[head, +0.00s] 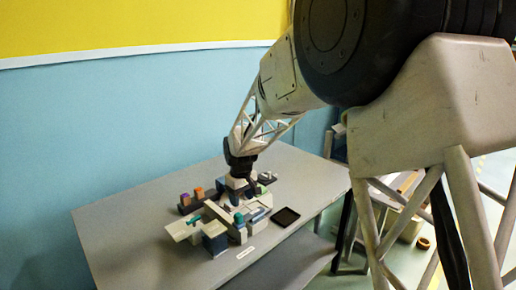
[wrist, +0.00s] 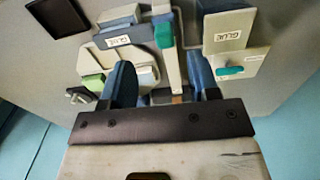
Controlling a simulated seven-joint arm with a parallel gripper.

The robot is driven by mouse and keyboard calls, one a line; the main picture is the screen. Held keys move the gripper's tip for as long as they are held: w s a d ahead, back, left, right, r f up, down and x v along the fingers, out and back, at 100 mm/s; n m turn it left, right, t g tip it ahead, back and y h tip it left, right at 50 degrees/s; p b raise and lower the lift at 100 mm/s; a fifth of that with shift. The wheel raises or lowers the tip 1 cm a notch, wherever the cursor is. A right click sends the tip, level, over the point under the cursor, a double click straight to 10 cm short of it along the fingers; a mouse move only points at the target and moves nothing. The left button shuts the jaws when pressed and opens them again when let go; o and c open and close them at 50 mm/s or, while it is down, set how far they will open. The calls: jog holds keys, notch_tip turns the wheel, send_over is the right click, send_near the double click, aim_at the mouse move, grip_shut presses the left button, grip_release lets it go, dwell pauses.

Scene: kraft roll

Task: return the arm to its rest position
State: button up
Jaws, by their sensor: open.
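My gripper (wrist: 160,72) shows two blue fingers spread apart in the wrist view, with nothing clamped between them. A grey upright strip with a teal handle (wrist: 164,35) lies beyond the gap between the fingers. In the head view my arm reaches down from the upper right, and my gripper (head: 239,178) is low over the cluster of objects on the grey table (head: 125,225). The fingertips are hard to make out there, and I cannot tell whether they touch anything.
A box labelled GLUE (wrist: 228,32) stands right of the fingers, and a rounded grey piece labelled GLUE (wrist: 122,60) lies left. A black square pad (head: 286,216) lies on the table's right. Purple and orange small blocks (head: 192,196) stand behind. The table's left side is clear.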

jog(key=s+d+r+m+t, duration=0.1)
jog(key=s+d+r+m, duration=0.1)
jog(key=s+d+r, duration=0.55)
jog(key=s+d+r+m, duration=0.2)
jog(key=s+d+r, duration=0.3)
jog(key=s+d, duration=0.45)
jog(key=s+d+m, duration=0.2)
jog(key=s+d, duration=0.3)
jog(key=s, duration=0.7)
jog(key=s+d+m+t, duration=0.1)
jog(key=s+d+m, duration=0.2)
jog(key=s, duration=1)
jog(key=shift+s+d+r+t, duration=0.15)
jog(key=shift+s+d+t, duration=0.15)
jog(key=shift+d, duration=0.55)
